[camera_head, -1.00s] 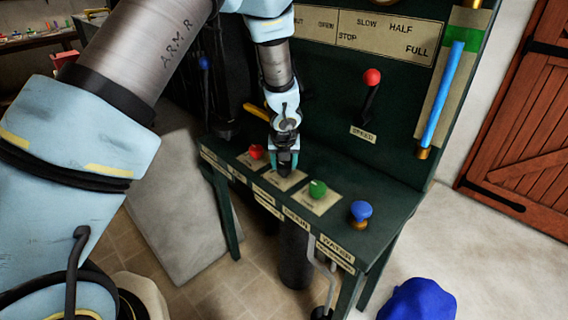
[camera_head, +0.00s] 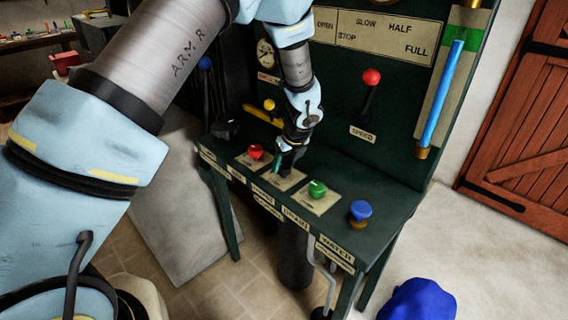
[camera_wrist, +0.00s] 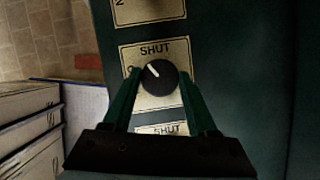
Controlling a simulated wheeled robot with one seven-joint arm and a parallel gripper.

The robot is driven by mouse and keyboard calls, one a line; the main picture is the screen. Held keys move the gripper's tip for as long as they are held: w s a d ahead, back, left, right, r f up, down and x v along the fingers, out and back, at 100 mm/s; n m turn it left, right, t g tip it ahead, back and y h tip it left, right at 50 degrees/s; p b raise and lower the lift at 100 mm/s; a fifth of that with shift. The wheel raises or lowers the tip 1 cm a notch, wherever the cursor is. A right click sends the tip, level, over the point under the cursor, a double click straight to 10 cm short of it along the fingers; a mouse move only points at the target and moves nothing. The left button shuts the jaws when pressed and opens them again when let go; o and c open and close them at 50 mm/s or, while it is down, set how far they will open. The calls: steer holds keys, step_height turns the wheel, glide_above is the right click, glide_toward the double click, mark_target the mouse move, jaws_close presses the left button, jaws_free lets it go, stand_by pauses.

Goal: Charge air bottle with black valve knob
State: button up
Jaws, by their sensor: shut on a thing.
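The black valve knob (camera_wrist: 158,78) sits on a cream plate (camera_wrist: 128,58) marked SHUT in the wrist view. Its white pointer line is tilted up and left, toward the left part of the word SHUT. My gripper (camera_wrist: 160,88) has one green finger on each side of the knob and is shut on it. In the head view my gripper (camera_head: 287,163) is down at the bench top, between the red knob (camera_head: 255,152) and the green knob (camera_head: 318,189). There it hides the black knob. The air bottle cannot be made out for certain.
A blue knob (camera_head: 361,210) stands at the bench's right end. Behind are a red-topped speed lever (camera_head: 371,78), a blue gauge tube (camera_head: 443,95), a round dial (camera_head: 265,53) and a yellow lever (camera_head: 262,116). A blue object (camera_head: 420,302) lies at lower right.

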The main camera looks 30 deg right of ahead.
steer(key=n+y, duration=0.1)
steer(key=n, duration=0.1)
steer(key=n+y, duration=0.1)
steer(key=n, duration=0.2)
steer(key=shift+d+n+g, duration=0.2)
steer(key=shift+n+g, duration=0.1)
steer(key=shift+g, duration=0.1)
steer(key=n, duration=0.2)
steer(key=n+g+y+b, duration=0.1)
steer(key=n, duration=0.1)
steer(key=shift+w+n+y, duration=0.1)
steer(key=shift+n+y, duration=0.2)
steer(key=shift+n, duration=0.1)
steer(key=o, duration=1.4)
steer(key=b+v, duration=0.2)
steer(key=v, duration=0.8)
steer(key=shift+d+r+b, duration=0.2)
steer(key=shift+r+b, duration=0.15)
